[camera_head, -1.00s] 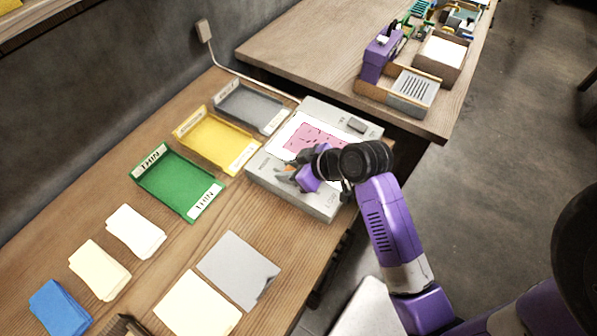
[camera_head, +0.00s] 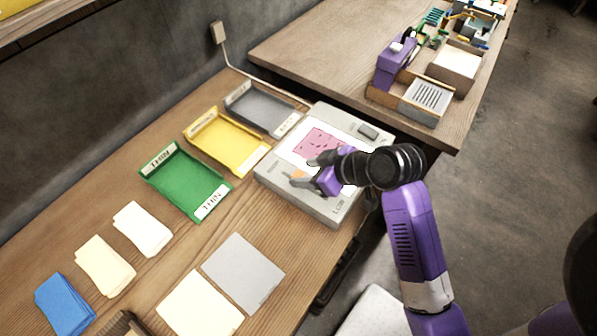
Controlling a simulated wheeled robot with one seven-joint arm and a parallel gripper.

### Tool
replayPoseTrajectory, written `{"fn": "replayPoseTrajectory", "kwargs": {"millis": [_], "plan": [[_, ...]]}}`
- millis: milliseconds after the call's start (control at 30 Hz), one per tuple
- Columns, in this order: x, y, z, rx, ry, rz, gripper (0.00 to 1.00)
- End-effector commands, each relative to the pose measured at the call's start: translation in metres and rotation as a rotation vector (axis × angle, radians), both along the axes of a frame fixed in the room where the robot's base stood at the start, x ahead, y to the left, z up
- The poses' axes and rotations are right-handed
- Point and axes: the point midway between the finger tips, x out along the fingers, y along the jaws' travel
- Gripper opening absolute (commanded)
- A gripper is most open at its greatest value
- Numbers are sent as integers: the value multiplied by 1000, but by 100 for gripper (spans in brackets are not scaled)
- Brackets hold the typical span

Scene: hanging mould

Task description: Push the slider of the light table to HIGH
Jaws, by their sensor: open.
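The light table (camera_head: 330,208) is a grey box with a lit white panel and a pink sheet (camera_head: 316,143) on it. A dark grey block (camera_head: 369,131) sits at its far right corner. A "LOW" label (camera_head: 338,208) shows near its front right corner. My gripper (camera_head: 304,173) is over the near part of the light table, its jaws open and pointing left. A small orange piece (camera_head: 298,174) shows between or beside the fingers. I cannot tell whether the fingers touch the table. The slider cannot be made out clearly; my gripper and wrist hide part of the top.
Grey (camera_head: 262,109), yellow (camera_head: 226,143) and green (camera_head: 183,183) trays stand left of the light table. Sheet stacks and a grey sheet (camera_head: 243,271) lie at the front. A second table with a purple device (camera_head: 396,62) is behind right. A cord runs to the wall.

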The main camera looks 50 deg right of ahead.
Motion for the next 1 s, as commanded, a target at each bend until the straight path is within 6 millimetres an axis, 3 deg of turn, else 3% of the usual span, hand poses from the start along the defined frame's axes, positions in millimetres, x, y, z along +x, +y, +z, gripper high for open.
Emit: {"fn": "replayPoseTrajectory", "kwargs": {"millis": [300,1000], "plan": [[-23,-1,23,-1,0,1,51],[-20,-5,27,9,-18,-26,51]]}}
